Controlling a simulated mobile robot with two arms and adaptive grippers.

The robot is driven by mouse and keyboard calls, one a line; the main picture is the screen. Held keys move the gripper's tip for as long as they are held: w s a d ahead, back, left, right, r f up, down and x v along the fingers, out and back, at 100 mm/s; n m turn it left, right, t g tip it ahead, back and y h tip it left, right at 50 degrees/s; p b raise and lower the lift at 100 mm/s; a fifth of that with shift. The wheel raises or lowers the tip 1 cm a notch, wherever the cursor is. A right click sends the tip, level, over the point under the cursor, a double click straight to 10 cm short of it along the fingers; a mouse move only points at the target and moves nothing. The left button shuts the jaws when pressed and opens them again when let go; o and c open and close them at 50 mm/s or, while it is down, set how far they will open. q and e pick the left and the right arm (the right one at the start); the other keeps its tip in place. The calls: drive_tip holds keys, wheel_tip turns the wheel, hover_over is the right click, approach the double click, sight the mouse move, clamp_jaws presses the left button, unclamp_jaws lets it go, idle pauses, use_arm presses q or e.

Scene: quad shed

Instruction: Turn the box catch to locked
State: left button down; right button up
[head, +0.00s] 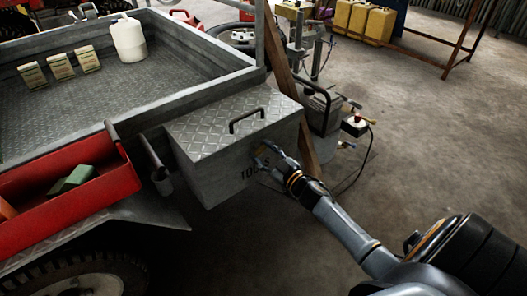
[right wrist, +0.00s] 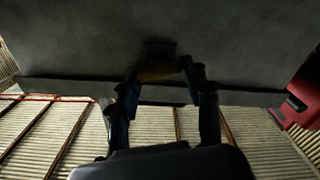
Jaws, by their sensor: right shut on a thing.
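The grey tool box (head: 232,130) with a tread-plate lid, a black handle on top and "TOOLS" lettering on its front is mounted at the trailer's corner. Its lid is down. My right gripper (head: 264,160) is at the front face and partly covers the lettering. In the right wrist view my right gripper (right wrist: 160,78) has its fingers on either side of the small orange-brown box catch (right wrist: 157,72), shut on it against the grey box face (right wrist: 90,45). The catch's exact angle is hard to tell in the dark. My left gripper is not in view.
The trailer bed (head: 95,95) holds a white jug (head: 128,40) and several small cartons. A red tray (head: 75,205) with a green block sits left of the box. A brown post (head: 306,150) and black-framed equipment (head: 322,110) stand just right. Open concrete floor lies farther right.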

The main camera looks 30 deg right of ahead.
drive_tip(key=n, duration=0.3)
drive_tip(key=shift+a+n, duration=0.1)
drive_tip(key=shift+n, duration=0.3)
drive_tip(key=n, duration=0.2)
drive_tip(key=shift+f+n, duration=0.1)
drive_tip(key=shift+n, duration=0.3)
drive_tip(key=n, duration=0.3)
drive_tip(key=shift+f+b, duration=0.1)
drive_tip(key=shift+b, duration=0.2)
drive_tip(key=shift+a+n+b, duration=0.1)
drive_tip(key=shift+n+b, duration=0.25)
drive_tip(key=shift+n, duration=1.85)
drive_tip(key=o, duration=1.2)
drive_tip(key=shift+c, duration=0.2)
drive_tip(key=shift+s, duration=0.1)
drive_tip(key=s+d, duration=0.1)
drive_tip(key=s, duration=1.1)
